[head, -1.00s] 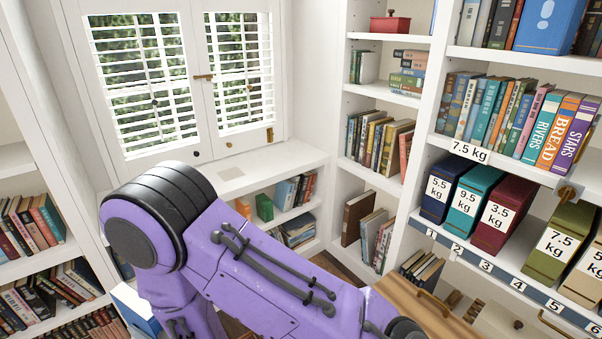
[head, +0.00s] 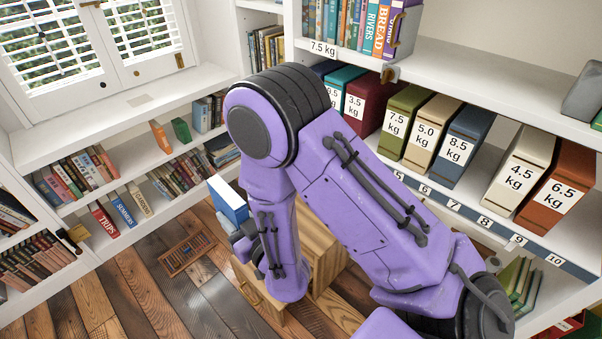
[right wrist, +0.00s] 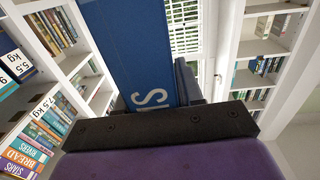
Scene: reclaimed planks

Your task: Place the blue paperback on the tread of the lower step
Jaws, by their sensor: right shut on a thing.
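The blue paperback (head: 229,200) stands out above my right gripper (head: 240,230) in the head view, its white page edge showing. In the right wrist view the blue paperback (right wrist: 130,50) fills the middle, with large pale letters near the jaw. My right gripper (right wrist: 165,122) is shut on it. A light wooden step unit (head: 322,255) stands on the floor behind and beside my right arm. A lower part of it (head: 258,290) shows left of the forearm. The arm hides much of it, so the lower tread is not clear. My left gripper is not in view.
The plank floor (head: 150,300) is open to the left, with a floor vent (head: 187,253) in it. Bookshelves (head: 110,208) line the left and back. A shelf of weight-labelled boxes (head: 450,147) runs along the right, close to my right arm.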

